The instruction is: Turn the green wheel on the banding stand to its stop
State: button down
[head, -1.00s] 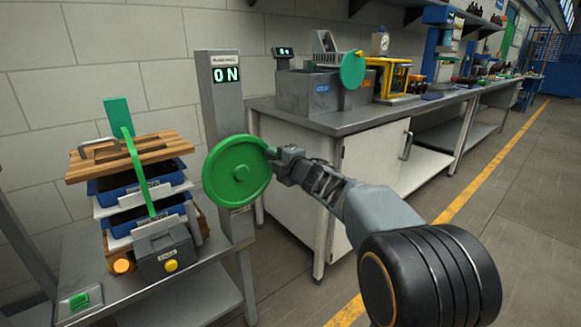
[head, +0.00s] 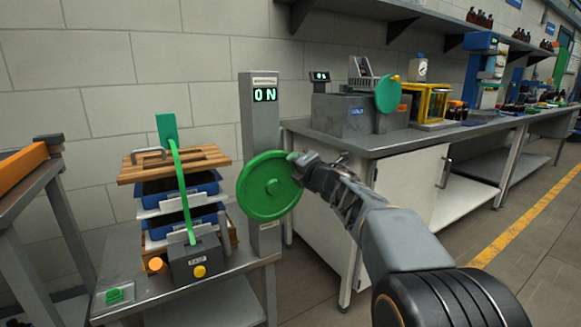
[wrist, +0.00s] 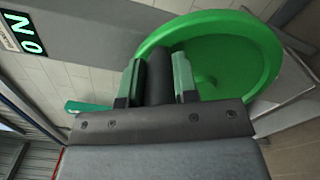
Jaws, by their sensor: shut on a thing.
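The green wheel (head: 265,190) is a round disc on the front of the grey post (head: 257,115), whose display reads ON. My gripper (head: 297,160) is at the wheel's upper right rim. In the wrist view, my gripper (wrist: 160,80) is shut on the wheel's dark handle (wrist: 165,70), which stands between the two fingers. The green wheel also fills the upper right of the wrist view (wrist: 245,45). Left of the post, a green strap (head: 182,190) runs over a stack of blue trays (head: 203,187) under a wooden board (head: 208,157).
A long bench (head: 400,147) with equipment runs right. Another table with an orange bar (head: 22,165) is at far left. Open floor lies at right.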

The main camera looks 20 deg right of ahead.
dwell(0.3)
jog(key=c, duration=0.9)
grip_release()
jog(key=p+v, duration=0.2)
jog(key=v, duration=1.2)
jog(key=shift+w, duration=0.1)
